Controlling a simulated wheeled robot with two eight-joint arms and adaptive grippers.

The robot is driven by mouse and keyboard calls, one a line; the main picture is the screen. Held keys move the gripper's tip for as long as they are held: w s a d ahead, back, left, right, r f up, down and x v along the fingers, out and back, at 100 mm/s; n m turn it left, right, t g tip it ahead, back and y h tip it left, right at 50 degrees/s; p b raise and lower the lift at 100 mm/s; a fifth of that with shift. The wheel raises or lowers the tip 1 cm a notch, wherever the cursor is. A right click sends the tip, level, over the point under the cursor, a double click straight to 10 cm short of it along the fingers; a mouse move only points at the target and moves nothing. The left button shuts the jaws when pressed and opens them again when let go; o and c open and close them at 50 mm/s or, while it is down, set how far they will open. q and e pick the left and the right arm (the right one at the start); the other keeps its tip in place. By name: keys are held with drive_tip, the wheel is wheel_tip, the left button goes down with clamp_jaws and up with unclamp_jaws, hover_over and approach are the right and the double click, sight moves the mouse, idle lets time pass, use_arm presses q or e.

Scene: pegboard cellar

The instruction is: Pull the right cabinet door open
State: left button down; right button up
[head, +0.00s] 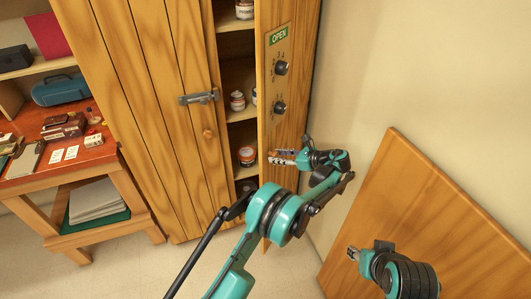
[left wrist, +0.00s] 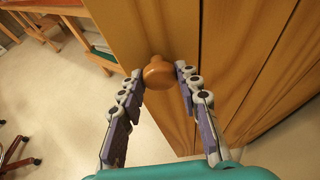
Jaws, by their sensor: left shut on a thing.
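The right cabinet door (head: 289,40) stands partly open, with shelves showing in the gap at its left edge. My left gripper (head: 283,157) is at the door's outer face. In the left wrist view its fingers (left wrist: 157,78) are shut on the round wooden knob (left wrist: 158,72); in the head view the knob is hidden. The left cabinet door (head: 150,90) is closed, with a metal latch (head: 199,97) and its own knob (head: 208,134). My right gripper (head: 352,253) is low at the right; its finger opening is unclear.
Jars (head: 247,155) stand on the cabinet shelves. A workbench (head: 88,155) with small items is at the left. A tilted wooden panel (head: 425,205) lies at the right, behind my right gripper. Pale floor (head: 145,272) is clear before the cabinet.

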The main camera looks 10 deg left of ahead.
use_arm(q)
drive_tip(key=shift+n+g, duration=0.8)
drive_tip(key=shift+g, duration=0.1)
drive_tip(key=shift+s+d, duration=0.25)
drive_tip(key=shift+d, duration=0.9)
drive_tip(key=shift+s+d, duration=0.2)
drive_tip(key=shift+d, duration=0.95)
drive_tip(key=c, duration=1.1)
unclamp_jaws()
drive_tip(key=shift+o, duration=0.2)
wheel_tip(320, 180, up, 10)
